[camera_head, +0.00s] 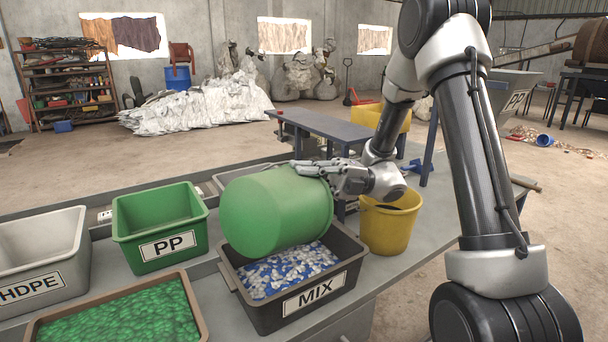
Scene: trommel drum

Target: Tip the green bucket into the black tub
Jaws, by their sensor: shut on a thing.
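The green bucket (262,212) lies tilted nearly on its side above the black tub, its closed base towards the lower left. My gripper (322,171) is shut on the bucket at its upper right side. The black tub (312,303), labelled MIX, stands on the grey table under the bucket. Blue and white pieces (290,270) lie in the tub. The bucket's mouth faces away, so I cannot see what is inside it.
A yellow bucket (390,226) stands close to the tub's right. A green PP bin (160,225) and a white HDPE bin (40,255) stand to the left. A brown-rimmed tray (195,305) of green pieces is at the front left. A blue-grey bench (330,127) stands behind.

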